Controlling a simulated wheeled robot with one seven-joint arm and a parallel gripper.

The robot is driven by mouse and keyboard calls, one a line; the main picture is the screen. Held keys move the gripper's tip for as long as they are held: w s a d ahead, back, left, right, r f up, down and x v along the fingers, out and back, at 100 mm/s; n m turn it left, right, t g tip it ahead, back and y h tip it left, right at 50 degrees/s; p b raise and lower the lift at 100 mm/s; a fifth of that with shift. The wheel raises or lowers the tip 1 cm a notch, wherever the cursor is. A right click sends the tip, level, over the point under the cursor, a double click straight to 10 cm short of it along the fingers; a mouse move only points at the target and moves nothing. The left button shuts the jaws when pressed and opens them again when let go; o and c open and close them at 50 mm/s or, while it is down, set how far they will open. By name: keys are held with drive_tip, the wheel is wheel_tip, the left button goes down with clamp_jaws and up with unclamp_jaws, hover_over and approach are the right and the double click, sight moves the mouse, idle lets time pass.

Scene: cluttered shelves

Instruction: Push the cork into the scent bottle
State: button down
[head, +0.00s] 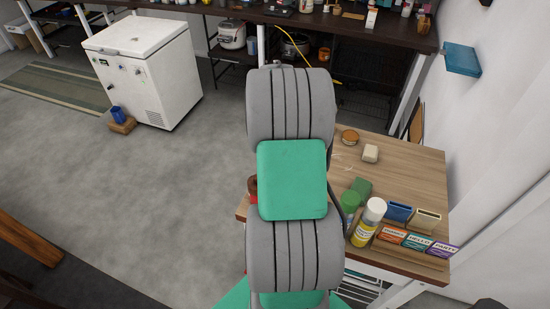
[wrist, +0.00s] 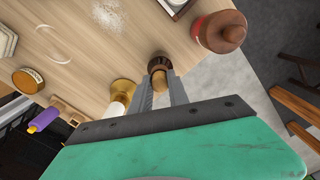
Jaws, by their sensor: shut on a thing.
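My gripper (wrist: 160,88) shows in the wrist view, with its two grey fingers closed on a small tan cork (wrist: 159,82). Just beyond the cork is a round dark brown object (wrist: 160,62), which looks like the scent bottle, near the edge of the wooden table. The cork overlaps it in this view, and I cannot tell whether the two touch. In the head view my own arm hides the gripper, the cork and the bottle.
A gold-based item (wrist: 122,90) stands close left of the fingers. A red pot with a brown lid (wrist: 220,32) is to the right. The wooden table (head: 410,175) also carries a round tin (head: 350,137), a pale block (head: 370,153) and a spray can (head: 368,222).

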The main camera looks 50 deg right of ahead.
drive_tip(key=shift+f, duration=0.1)
drive_tip(key=c, duration=1.2)
unclamp_jaws()
wheel_tip(320, 180, up, 8)
drive_tip(key=shift+f+b, duration=0.1)
drive_tip(key=shift+b, duration=0.7)
drive_tip(key=a+r+n+t, duration=0.1)
drive_tip(key=a+r, duration=0.2)
drive_tip(key=a, duration=0.8)
drive_tip(key=a+r+t, duration=0.1)
drive_tip(key=a+r, duration=0.1)
drive_tip(key=a, duration=0.9)
drive_tip(key=s+a, duration=0.1)
drive_tip(key=a, duration=0.2)
drive_tip(key=s+a+t, duration=0.1)
drive_tip(key=s+a, duration=0.1)
drive_tip(key=a, duration=0.1)
drive_tip(key=s+a+f+n+t, duration=0.1)
drive_tip(key=a, duration=0.3)
drive_tip(key=shift+s, duration=0.15)
